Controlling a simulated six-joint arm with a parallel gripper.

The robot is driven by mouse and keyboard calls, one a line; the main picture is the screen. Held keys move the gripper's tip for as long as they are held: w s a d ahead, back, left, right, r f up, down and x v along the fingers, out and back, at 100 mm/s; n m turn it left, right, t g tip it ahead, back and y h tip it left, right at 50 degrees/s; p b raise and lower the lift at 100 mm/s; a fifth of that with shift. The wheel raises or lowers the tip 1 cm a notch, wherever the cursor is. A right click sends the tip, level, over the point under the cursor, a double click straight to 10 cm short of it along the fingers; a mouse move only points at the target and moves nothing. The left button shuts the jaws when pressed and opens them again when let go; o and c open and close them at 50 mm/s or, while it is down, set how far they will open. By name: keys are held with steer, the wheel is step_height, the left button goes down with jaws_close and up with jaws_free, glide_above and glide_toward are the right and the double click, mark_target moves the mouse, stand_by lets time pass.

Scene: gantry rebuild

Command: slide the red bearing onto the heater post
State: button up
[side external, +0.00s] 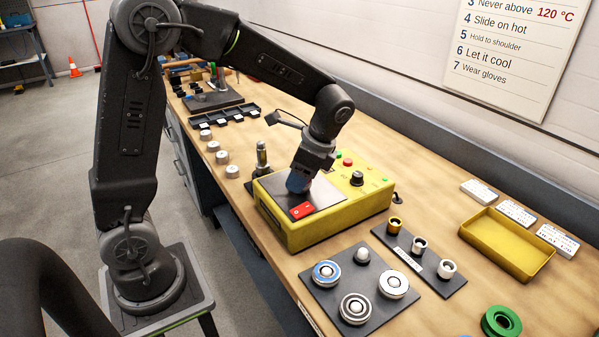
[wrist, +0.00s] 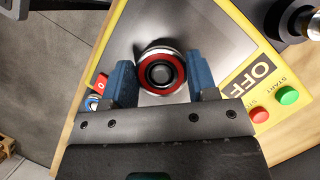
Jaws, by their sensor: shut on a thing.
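The red bearing (wrist: 145,65), a ring with a red face and metal rims, lies between the blue fingers of my gripper (wrist: 162,80) in the wrist view. My gripper is shut on it. In the side view my gripper (side external: 298,184) is low over the metal top of the yellow heater (side external: 330,222), and the bearing is hidden there. The heater post is not clearly seen; the bearing's centre is dark, and I cannot tell whether the post is in it. The heater's display reads OFF in the wrist view.
A dark plate (side external: 325,294) with several bearings stands in front of the heater. A strip of small rings (side external: 432,262) and a yellow tray (side external: 508,241) are to the right. A metal post-like tool (side external: 262,155) stands close behind the heater's left side. A green ring (side external: 501,322) lies front right.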

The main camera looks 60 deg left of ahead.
steer(key=o, duration=1.1)
steer(key=shift+c, duration=0.2)
steer(key=v, duration=1.4)
steer(key=s+d+f+n+t+h, duration=0.1)
steer(key=s+n+t, duration=0.3)
steer(key=s, duration=0.4)
steer(key=s+d+f+n+t+h, duration=0.2)
steer(key=s+n+t, duration=0.2)
steer(key=s, duration=0.5)
steer(key=shift+s+f+n+t, duration=0.2)
steer(key=shift+n+t, duration=0.2)
steer(key=shift+n, duration=0.1)
